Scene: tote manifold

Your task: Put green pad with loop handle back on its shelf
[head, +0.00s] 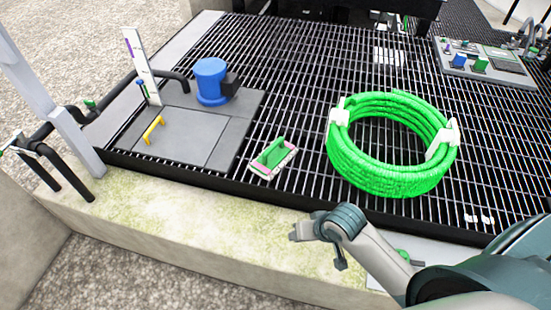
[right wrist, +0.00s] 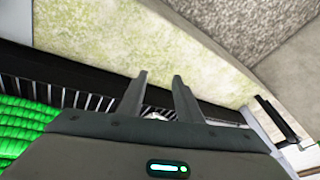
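The green pad with loop handle (head: 273,155) lies on the dark grating (head: 300,110) near its front edge, just right of the grey board. Its green loop faces up, and a pale pinkish base shows below it. My right arm reaches in from the right in the head view, over the front ledge and apart from the pad. In the right wrist view my right gripper (right wrist: 159,77) has its two fingers apart with nothing between them. The pad does not show in that view. My left gripper is not in view. I cannot tell which surface is the pad's shelf.
A coiled green hose (head: 390,180) lies right of the pad. A grey board (head: 215,125) at left carries a blue cylinder (head: 210,80) and a yellow handle (head: 154,130). A grey tray (head: 455,70) with small items stands at the back right. A concrete ledge (head: 190,220) runs along the front.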

